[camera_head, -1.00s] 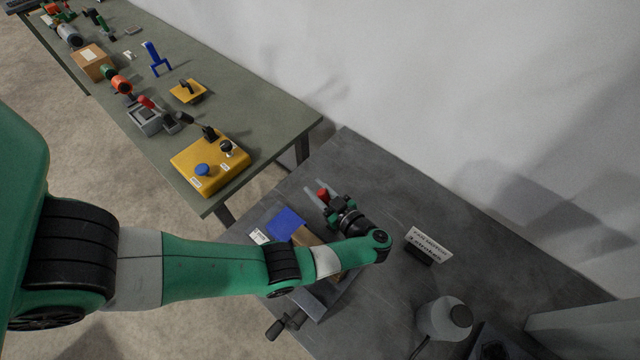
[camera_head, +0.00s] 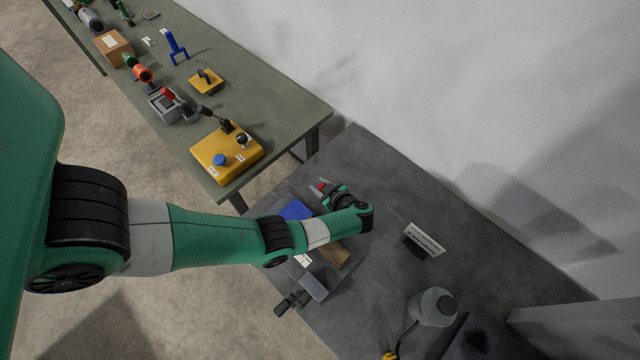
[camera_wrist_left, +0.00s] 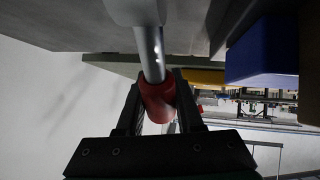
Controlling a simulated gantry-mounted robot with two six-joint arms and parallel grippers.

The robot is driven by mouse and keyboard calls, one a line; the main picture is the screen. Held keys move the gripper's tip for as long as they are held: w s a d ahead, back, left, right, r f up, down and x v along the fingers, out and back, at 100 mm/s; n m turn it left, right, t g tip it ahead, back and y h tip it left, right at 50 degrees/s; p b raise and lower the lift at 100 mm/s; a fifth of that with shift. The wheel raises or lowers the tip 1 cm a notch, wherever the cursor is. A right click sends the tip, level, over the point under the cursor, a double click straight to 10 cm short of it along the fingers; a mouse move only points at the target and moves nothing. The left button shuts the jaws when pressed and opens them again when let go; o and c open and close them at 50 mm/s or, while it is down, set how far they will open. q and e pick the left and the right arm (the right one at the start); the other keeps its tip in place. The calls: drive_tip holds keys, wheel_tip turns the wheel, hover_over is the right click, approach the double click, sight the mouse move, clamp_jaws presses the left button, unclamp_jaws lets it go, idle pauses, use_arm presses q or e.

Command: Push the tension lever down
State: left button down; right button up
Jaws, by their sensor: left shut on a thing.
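The tension lever's red grip (camera_head: 321,187) shows in the head view at the far part of the dark table, just beyond a blue block. In the left wrist view the red grip (camera_wrist_left: 157,100) sits on the end of a shiny metal rod (camera_wrist_left: 150,55). My left gripper (camera_wrist_left: 160,108) is shut on the red grip, with one black finger on each side of it. In the head view my left gripper (camera_head: 326,188) is small and partly hidden by its own wrist. The lever's lower end is hidden. My right gripper is not in view.
A blue block (camera_head: 297,210) and a wooden piece (camera_head: 334,253) lie under my left arm. A yellow box (camera_head: 227,153) sits on the green table (camera_head: 270,105). The wall bounds the right side.

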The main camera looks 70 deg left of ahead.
use_arm(q)
drive_tip(key=c, duration=0.6)
unclamp_jaws()
drive_tip(key=shift+o, duration=0.2)
drive_tip(key=p+v, duration=0.2)
drive_tip(key=v, duration=0.9)
drive_tip(key=shift+r+p, duration=0.1)
drive_tip(key=shift+p, duration=0.25)
drive_tip(key=shift+d+r, duration=0.1)
drive_tip(key=shift+d, duration=0.15)
drive_tip(key=shift+c, duration=0.2)
